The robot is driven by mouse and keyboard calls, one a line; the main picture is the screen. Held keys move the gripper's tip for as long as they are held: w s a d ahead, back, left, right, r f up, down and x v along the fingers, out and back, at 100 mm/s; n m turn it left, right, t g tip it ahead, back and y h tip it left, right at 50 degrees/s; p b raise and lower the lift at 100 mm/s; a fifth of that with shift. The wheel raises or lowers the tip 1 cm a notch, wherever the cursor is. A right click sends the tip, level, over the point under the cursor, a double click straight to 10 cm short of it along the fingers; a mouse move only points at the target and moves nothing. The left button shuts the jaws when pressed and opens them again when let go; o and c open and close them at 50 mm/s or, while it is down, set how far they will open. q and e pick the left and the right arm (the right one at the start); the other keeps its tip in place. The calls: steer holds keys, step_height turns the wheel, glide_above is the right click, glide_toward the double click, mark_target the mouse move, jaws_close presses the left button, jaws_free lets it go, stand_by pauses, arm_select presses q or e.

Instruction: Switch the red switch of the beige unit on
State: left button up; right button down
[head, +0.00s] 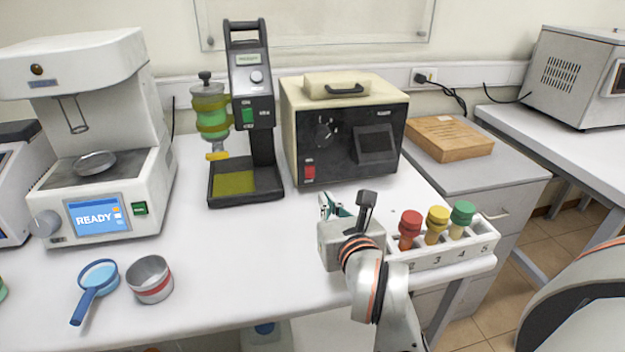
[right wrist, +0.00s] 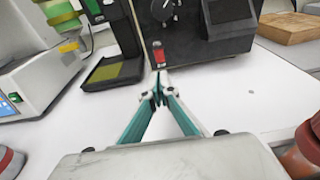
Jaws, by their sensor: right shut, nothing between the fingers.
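The beige unit (head: 294,111) stands at the back middle of the table, with a black front panel. Its red switch (head: 309,173) is at the lower left of that panel. It also shows in the right wrist view (right wrist: 158,54). My right gripper (head: 327,202) is in front of the unit, low over the table. In the right wrist view its teal fingers (right wrist: 158,92) are shut and empty, with the tips just below the switch in the picture. I cannot tell whether they touch the panel. My left gripper is not in view.
A rack (head: 437,258) with red, yellow and green stoppered vials stands right of my right gripper. A black stand device (head: 250,90) with a green switch is left of the unit. A wooden box (head: 449,139) lies at right. The table's front middle is clear.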

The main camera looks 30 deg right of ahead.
glide_toward(309, 167)
steer(key=x, duration=0.2)
steer(key=f+x, duration=0.1)
steer(key=x, duration=0.2)
steer(key=shift+d+p, duration=0.1)
steer(key=shift+p, duration=0.25)
steer(key=shift+w+d, duration=0.2)
steer(key=shift+w, duration=0.45)
steer(key=shift+w+d+r, duration=0.1)
steer(key=shift+w+r, duration=0.2)
steer(key=shift+w, duration=0.1)
steer(key=shift+w+p, duration=0.1)
steer(key=shift+p, duration=0.3)
steer(key=shift+f, duration=0.1)
